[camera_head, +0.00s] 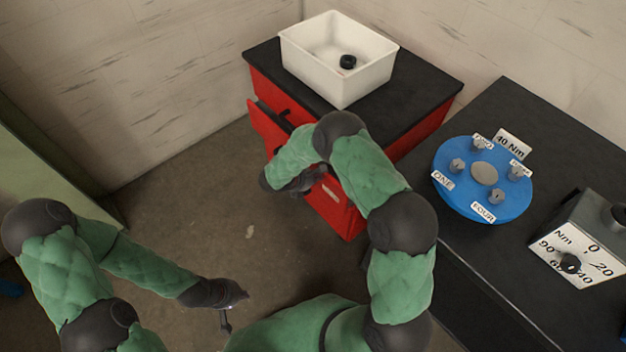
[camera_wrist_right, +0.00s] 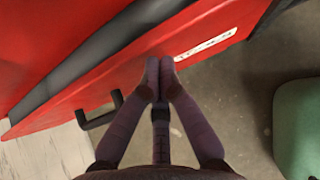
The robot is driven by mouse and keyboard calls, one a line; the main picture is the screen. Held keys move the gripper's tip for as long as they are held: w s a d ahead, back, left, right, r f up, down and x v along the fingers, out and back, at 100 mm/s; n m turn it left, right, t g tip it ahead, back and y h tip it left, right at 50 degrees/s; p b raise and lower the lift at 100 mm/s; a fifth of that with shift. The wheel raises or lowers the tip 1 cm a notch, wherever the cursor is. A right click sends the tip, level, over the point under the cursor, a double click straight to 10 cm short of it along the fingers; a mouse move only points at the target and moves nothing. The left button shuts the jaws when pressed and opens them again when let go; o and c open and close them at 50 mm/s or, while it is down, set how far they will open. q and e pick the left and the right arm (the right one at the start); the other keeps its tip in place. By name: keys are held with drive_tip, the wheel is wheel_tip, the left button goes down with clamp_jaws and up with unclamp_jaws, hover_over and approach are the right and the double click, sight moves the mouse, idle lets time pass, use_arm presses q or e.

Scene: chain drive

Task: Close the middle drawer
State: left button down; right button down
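The red cabinet (camera_head: 425,128) has a black top. A red drawer front (camera_head: 267,127) stands out from its near left side, so a drawer is partly open; my right arm hides its middle. In the right wrist view, the red drawer front (camera_wrist_right: 135,82) has a black handle (camera_wrist_right: 100,112) at left and a white label (camera_wrist_right: 205,44) at right. A dark strip shows behind its edge. My right gripper (camera_wrist_right: 160,66) has its fingertips together, at or just before this front; I cannot tell if they touch. My left gripper (camera_head: 232,308) hangs low over the floor, away from the cabinet; its fingers are unclear.
A white bin (camera_head: 367,82) with a dark round part (camera_head: 348,62) stands on the cabinet. At right, a black table (camera_head: 520,115) holds a blue disc (camera_head: 450,155) with labelled knobs and a grey Nm dial box (camera_head: 575,235). The floor (camera_head: 195,205) left of the cabinet is clear.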

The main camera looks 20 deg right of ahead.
drive_tip(key=d, duration=0.2)
drive_tip(key=shift+w+d, duration=0.3)
drive_tip(key=shift+w, duration=0.1)
drive_tip(key=shift+a, duration=0.1)
